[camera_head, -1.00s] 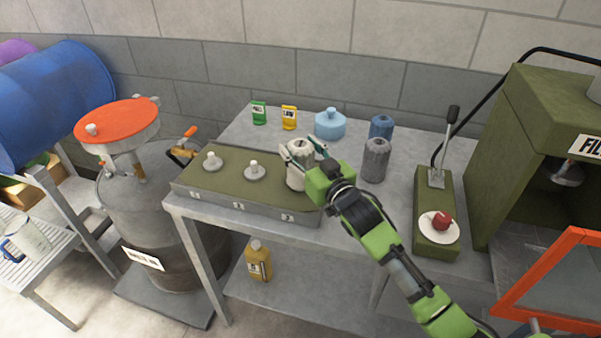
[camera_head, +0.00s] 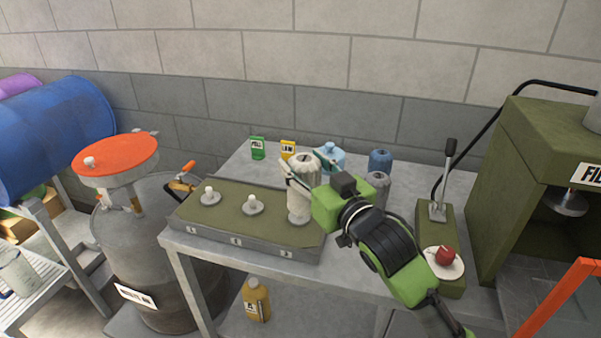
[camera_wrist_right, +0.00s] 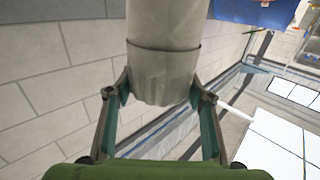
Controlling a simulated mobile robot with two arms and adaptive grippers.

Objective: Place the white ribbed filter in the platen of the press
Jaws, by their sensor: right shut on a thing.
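The white ribbed filter (camera_head: 304,166) is pale, with a dark hole in its top. My right gripper (camera_head: 304,178) is shut around it, and it stands upright over the third post (camera_head: 299,217) of the olive-topped tray. Whether its lower end is clear of the post is hard to tell. In the right wrist view the filter (camera_wrist_right: 165,60) fills the upper middle between the two fingers (camera_wrist_right: 160,100). The olive press (camera_head: 532,150) stands at the right, with a round metal disc (camera_head: 566,204) under its head. My left gripper is not in view.
The tray (camera_head: 225,232) has two bare posts at left. Behind are green and yellow packs, a light blue bottle (camera_head: 330,157), a dark blue filter (camera_head: 380,160) and a grey filter (camera_head: 378,184). A lever box (camera_head: 437,215) and orange-framed guard (camera_head: 562,297) stand near the press.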

